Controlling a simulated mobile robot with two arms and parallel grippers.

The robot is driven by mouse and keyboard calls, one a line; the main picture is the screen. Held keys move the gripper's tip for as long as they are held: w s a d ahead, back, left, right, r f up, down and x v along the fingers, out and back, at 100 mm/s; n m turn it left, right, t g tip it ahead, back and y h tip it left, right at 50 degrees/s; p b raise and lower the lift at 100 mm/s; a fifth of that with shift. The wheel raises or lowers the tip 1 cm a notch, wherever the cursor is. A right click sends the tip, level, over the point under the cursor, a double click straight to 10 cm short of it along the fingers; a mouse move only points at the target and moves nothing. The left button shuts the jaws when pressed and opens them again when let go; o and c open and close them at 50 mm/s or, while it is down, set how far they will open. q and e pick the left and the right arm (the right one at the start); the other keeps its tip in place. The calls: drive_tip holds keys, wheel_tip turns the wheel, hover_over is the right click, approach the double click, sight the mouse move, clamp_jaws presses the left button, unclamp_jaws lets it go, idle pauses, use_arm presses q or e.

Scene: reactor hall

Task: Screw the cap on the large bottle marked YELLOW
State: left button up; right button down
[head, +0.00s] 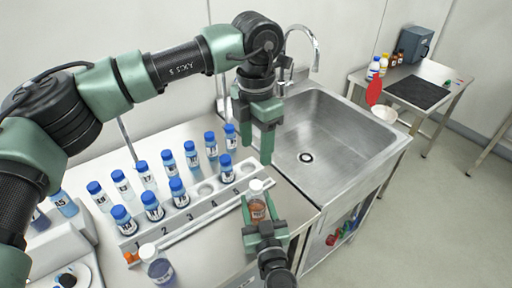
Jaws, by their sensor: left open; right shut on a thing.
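My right gripper (262,232) is shut on a bottle (257,208) with orange-brown contents and a pale top, held upright at the rack's right front. Its label is too small to read, and I cannot tell whether the pale top is a cap or a bare neck. My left gripper (263,142) is open, pointing down above and slightly behind this bottle, apart from it. A second bottle (159,268), with purple contents and a pale top, stands at the front left. No YELLOW marking is readable.
Several blue-capped bottles (169,162) stand behind and in a numbered rack (190,213); some right-hand slots are empty. A small orange thing (131,259) lies at the front left. A steel sink (345,130) is to the right. A far table holds bottles (383,66) and a dark mat (418,93).

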sight(258, 209)
drive_tip(key=c, duration=0.6)
unclamp_jaws()
drive_tip(key=v, duration=0.7)
drive_tip(key=shift+s, duration=0.4)
